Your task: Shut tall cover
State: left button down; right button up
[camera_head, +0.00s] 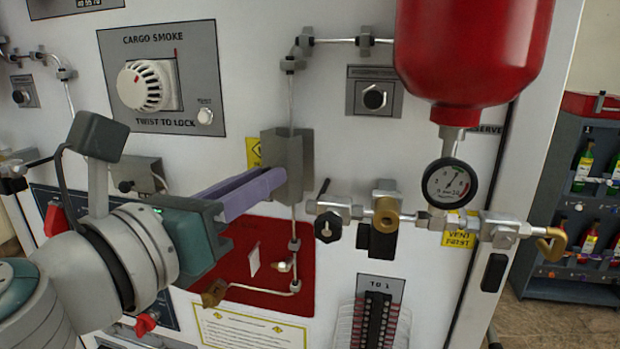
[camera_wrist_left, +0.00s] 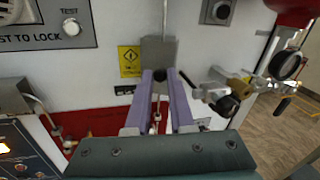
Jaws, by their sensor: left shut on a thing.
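The tall cover appears to be the upright grey metal piece (camera_head: 287,160) standing out from the white panel, in front of a thin vertical pipe. It also shows in the left wrist view (camera_wrist_left: 157,48) at the ends of my fingers. My left gripper (camera_head: 275,183) comes in from the left with its long purple fingers against the cover. In the left wrist view, the fingers (camera_wrist_left: 160,76) flank a small dark round part at the cover's lower end, and the gripper is shut on the cover. The exact contact is partly hidden by the fingers. My right gripper is not in view.
A red tank (camera_head: 470,45) with a pressure gauge (camera_head: 449,184) hangs to the right. Valves with a brass fitting (camera_head: 386,212) stick out right of the cover. A red plate (camera_head: 250,262) lies below my fingers. The smoke dial (camera_head: 146,86) is at upper left.

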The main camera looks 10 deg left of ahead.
aim_at(294, 172)
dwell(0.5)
pick_arm(q)
jog(key=d+n+y, duration=0.1)
jog(key=y, duration=0.1)
jog(key=d+n+y+p, duration=0.1)
jog(key=n+y, duration=0.1)
jog(key=d+n+y, duration=0.1)
jog(key=y, duration=0.2)
jog(key=shift+w+n, duration=0.4)
jog(key=shift+w+d+n+y, duration=0.1)
jog(key=shift+d+n+y, duration=0.2)
jog(key=shift+y, duration=0.35)
jog(key=shift+w+d+n+y, duration=0.1)
jog(key=shift+n+y, duration=0.3)
jog(key=shift+y, duration=0.25)
jog(key=c, duration=0.8)
grip_release()
